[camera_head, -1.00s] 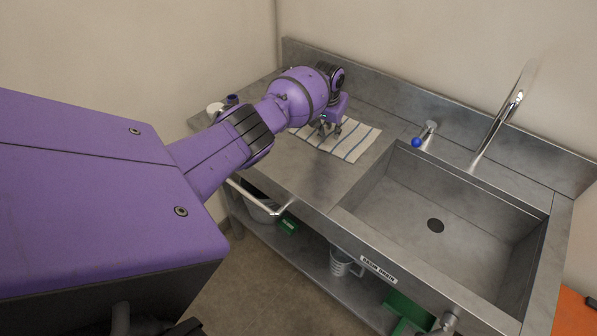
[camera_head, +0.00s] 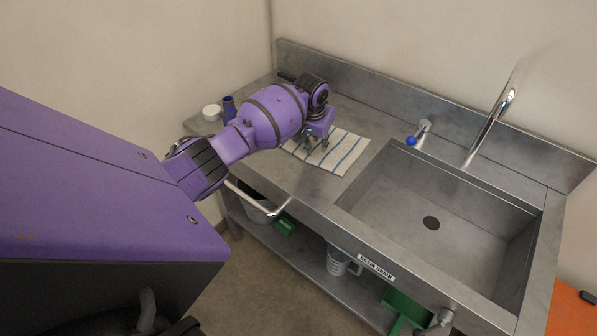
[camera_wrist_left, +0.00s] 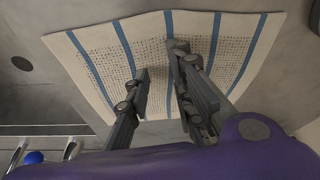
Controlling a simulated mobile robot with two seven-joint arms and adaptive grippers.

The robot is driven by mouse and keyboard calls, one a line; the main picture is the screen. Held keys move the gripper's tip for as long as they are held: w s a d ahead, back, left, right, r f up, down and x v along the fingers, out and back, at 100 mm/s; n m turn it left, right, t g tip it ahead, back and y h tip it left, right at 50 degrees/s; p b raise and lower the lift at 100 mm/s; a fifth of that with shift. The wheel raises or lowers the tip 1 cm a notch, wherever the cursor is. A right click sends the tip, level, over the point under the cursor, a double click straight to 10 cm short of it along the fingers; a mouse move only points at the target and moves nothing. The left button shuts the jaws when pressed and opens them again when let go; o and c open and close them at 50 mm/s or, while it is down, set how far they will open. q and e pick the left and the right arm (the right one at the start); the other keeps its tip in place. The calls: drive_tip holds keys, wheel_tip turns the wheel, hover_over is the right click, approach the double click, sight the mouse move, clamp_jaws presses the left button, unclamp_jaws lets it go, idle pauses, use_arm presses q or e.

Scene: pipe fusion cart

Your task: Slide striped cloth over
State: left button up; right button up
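The striped cloth (camera_head: 346,158), off-white with blue stripes, lies on the steel counter left of the sink. My left gripper (camera_head: 316,148) points down over its left part, and my arm hides some of the cloth. In the left wrist view the cloth (camera_wrist_left: 232,62) spreads under the fingers. The left gripper's fingers (camera_wrist_left: 158,62) stand apart with cloth visible between them. Their tips appear to be at the cloth's surface; whether they press on it is hard to tell. My right gripper is not in view.
The sink basin (camera_head: 431,205) is right of the cloth, with a blue-tipped tap (camera_head: 411,141) and tall faucet (camera_head: 488,125) behind. A white round item (camera_head: 211,112) and a dark blue cylinder (camera_head: 229,106) stand at the counter's left end. A rail (camera_head: 262,205) runs along the front.

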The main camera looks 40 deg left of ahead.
use_arm(q)
drive_tip(key=shift+s+d+f, duration=0.1)
drive_tip(key=shift+s+d, duration=0.1)
drive_tip(key=shift+s, duration=1.35)
drive_tip(key=shift+s+d+f, duration=0.1)
drive_tip(key=shift+s+d, duration=0.1)
drive_tip(key=shift+s, duration=1.3)
wheel_tip(320, 180, up, 7)
drive_tip(key=shift+r, duration=0.2)
drive_tip(key=shift+w, duration=0.1)
